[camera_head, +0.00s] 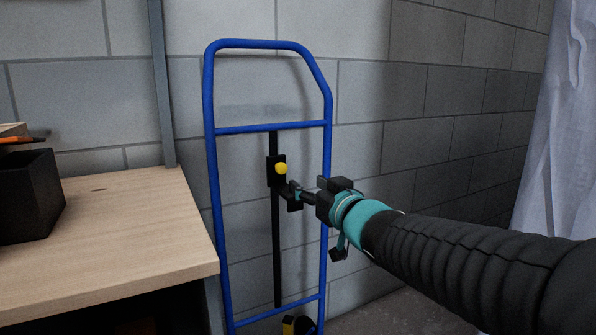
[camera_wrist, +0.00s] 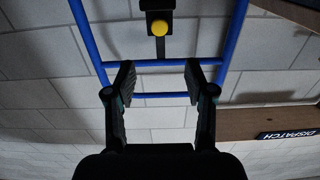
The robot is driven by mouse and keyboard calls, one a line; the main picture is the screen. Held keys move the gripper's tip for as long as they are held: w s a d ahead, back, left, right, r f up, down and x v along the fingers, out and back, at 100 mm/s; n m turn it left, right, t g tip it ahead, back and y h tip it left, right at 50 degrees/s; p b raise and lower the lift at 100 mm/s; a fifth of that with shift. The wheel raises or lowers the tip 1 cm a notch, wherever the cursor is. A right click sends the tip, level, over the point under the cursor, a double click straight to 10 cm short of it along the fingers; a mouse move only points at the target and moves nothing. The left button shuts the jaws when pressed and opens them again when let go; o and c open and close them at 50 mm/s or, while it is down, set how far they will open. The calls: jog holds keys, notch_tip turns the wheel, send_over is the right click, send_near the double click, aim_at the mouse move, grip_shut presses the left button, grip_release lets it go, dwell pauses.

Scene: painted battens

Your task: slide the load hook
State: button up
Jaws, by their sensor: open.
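The load hook is a black block (camera_head: 271,174) with a round yellow knob (camera_head: 281,168). It sits on a black vertical rail (camera_head: 276,250) in the middle of a blue tube frame (camera_head: 209,110). My gripper (camera_head: 291,197) is in front of the frame, just below and right of the knob in the head view. In the wrist view my gripper (camera_wrist: 159,74) is open, with nothing between its fingers. The yellow knob (camera_wrist: 159,28) shows there above the fingertips, centred between them and apart from both.
A wooden bench (camera_head: 120,225) with a black bin (camera_head: 28,195) stands left of the frame. A grey block wall (camera_head: 430,90) is behind, and a pale curtain (camera_head: 565,130) hangs at right. A DISPATCH sign (camera_wrist: 288,134) shows in the wrist view.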

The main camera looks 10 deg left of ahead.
aim_at(282, 168)
jog(key=x, duration=1.2)
jog(key=shift+w+a, duration=0.2)
jog(key=shift+w, duration=0.05)
grip_shut()
